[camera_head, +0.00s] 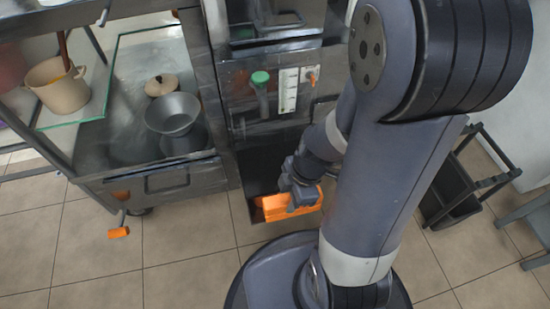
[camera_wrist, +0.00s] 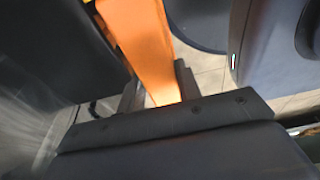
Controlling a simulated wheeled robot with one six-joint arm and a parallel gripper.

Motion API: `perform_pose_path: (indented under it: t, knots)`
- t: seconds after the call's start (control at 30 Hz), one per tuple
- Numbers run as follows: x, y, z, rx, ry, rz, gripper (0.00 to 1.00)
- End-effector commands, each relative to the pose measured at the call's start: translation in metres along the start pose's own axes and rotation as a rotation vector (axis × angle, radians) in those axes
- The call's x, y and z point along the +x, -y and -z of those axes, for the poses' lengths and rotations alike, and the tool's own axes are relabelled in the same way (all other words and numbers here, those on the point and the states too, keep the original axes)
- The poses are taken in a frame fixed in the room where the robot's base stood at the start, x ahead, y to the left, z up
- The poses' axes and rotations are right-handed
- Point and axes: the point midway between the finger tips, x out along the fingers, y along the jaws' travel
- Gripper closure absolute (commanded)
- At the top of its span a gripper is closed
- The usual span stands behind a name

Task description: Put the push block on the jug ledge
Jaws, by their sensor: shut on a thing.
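The orange push block (camera_head: 275,205) is in my gripper (camera_head: 298,190), low in front of the press. In the wrist view the orange block (camera_wrist: 145,40) runs between my two fingers (camera_wrist: 157,88), which are shut on it. A dark open recess (camera_head: 255,165) lies below the press panel, and it appears to be the jug ledge's place. The block is at the lower front of this recess. I cannot tell whether it touches the recess floor. My arm and gripper hide the recess's right side.
The press panel (camera_head: 240,100) carries a green knob (camera_head: 260,78) and a white gauge (camera_head: 288,90). Left is a metal counter (camera_head: 110,135) with a grey bowl (camera_head: 172,113) and a beige pot (camera_head: 58,86). An orange-ended handle (camera_head: 118,232) sticks out below. A black cart (camera_head: 455,190) stands right.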

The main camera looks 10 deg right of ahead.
Motion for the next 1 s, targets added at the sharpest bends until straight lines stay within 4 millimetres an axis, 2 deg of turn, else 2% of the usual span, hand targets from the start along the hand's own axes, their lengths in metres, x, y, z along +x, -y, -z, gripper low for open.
perform_pose_path:
  t: [0.2, 0.4, 0.67, 0.9, 1.0]
  knots:
    - [0.001, -0.058, 0.0, -0.002, 0.0, -0.001, 0.93]
    - [0.001, -0.101, 0.0, 0.0, 0.001, -0.001, 0.93]
    - [0.0, -0.123, 0.0, 0.001, 0.0, 0.0, 0.93]
    - [0.001, -0.159, 0.0, 0.001, 0.001, -0.001, 0.93]
    - [0.014, -0.157, -0.004, 0.002, 0.0, 0.002, 0.93]
